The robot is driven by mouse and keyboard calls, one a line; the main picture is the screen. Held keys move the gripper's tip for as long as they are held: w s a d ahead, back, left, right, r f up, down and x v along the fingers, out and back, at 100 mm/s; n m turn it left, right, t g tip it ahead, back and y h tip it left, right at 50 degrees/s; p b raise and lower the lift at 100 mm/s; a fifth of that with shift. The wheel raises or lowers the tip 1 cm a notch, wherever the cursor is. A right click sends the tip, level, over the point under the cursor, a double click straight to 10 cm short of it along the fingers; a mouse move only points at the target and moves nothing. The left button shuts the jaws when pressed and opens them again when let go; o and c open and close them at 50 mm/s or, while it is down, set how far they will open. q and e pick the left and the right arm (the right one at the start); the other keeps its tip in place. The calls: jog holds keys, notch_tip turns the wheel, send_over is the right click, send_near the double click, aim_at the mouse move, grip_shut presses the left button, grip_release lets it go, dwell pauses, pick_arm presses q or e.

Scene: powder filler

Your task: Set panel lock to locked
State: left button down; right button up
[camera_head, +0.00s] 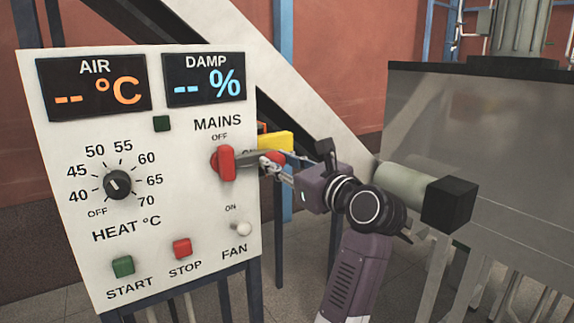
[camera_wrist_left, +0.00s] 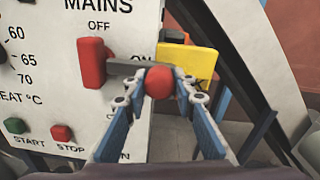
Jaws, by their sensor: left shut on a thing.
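The white control panel (camera_head: 180,215) stands at the left in the head view. Its MAINS switch has a red hub (camera_head: 226,163) and a grey lever (camera_head: 258,158). The lever points right, toward the partly hidden ON mark. It ends in a red ball knob (camera_wrist_left: 158,82) in the left wrist view. My left gripper (camera_head: 274,167) is shut on this knob, with its blue fingers (camera_wrist_left: 158,95) on either side of it. A yellow plate (camera_head: 277,142) sticks out at the panel's right edge behind the lever. I cannot tell whether it is the panel lock. My right gripper is not in view.
The panel also bears a HEAT dial (camera_head: 117,184), a green START button (camera_head: 123,266), a red STOP button (camera_head: 182,248) and a FAN toggle (camera_head: 242,229). A large grey metal tank (camera_head: 480,130) stands at the right. A slanted beam (camera_head: 290,100) passes behind the panel.

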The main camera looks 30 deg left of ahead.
aim_at(275, 153)
pick_arm(q)
jog(key=c, duration=2)
grip_release()
jog(key=shift+a+f, duration=0.1)
jog(key=shift+a, duration=0.05)
jog(key=shift+c, duration=0.2)
jog(key=o, duration=0.4)
jog(key=shift+s+a, duration=0.2)
jog(key=shift+a, duration=0.05)
jog(key=shift+o, duration=0.2)
jog(key=shift+w+d+r, duration=0.1)
jog(key=shift+d+r, duration=0.05)
jog(key=shift+r, duration=0.1)
notch_tip(275, 153, up, 10)
jog(key=shift+f, duration=0.25)
